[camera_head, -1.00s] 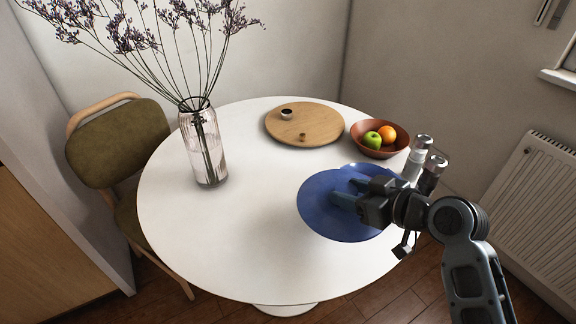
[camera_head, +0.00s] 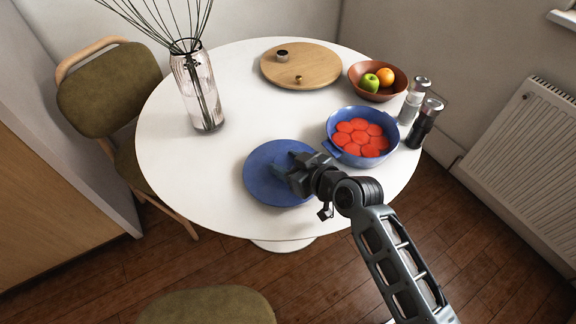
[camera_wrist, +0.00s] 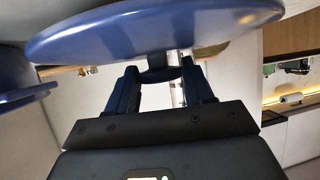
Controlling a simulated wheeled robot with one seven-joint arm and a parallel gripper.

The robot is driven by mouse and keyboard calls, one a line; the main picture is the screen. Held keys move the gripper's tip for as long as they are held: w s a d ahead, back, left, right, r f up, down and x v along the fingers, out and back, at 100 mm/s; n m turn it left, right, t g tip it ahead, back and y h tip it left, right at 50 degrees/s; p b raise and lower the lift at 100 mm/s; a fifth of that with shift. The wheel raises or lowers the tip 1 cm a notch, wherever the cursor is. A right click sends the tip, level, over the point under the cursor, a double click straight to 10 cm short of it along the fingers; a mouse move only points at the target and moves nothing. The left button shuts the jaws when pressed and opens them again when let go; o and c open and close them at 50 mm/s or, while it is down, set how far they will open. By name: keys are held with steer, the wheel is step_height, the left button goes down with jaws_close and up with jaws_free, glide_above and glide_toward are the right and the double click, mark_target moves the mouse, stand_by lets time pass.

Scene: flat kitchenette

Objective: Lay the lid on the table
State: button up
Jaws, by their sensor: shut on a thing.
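The lid (camera_head: 262,184) is a round blue disc over the front part of the white table (camera_head: 190,215). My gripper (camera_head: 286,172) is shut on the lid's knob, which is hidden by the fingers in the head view. In the wrist view the lid (camera_wrist: 120,35) spans the top of the picture, and my gripper (camera_wrist: 160,80) has a finger on each side of its knob. I cannot tell whether the lid touches the table. The blue pot (camera_head: 335,153) stands open to the right, with several red round slices (camera_head: 358,137) inside.
Behind the pot are a brown bowl (camera_head: 358,91) with an apple (camera_head: 369,81) and an orange (camera_head: 385,75), and two shakers (camera_head: 414,104). A wooden board (camera_head: 320,68) lies at the back. A glass vase (camera_head: 196,95) stands at left. The table's middle is clear.

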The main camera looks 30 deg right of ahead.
steer(key=shift+f, duration=0.8)
steer(key=shift+f, duration=0.15)
steer(key=o, duration=1.3)
steer(key=shift+r, duration=0.25)
steer(key=b+v, duration=0.1)
steer(key=v, duration=1.1)
steer(key=shift+d+f, duration=0.1)
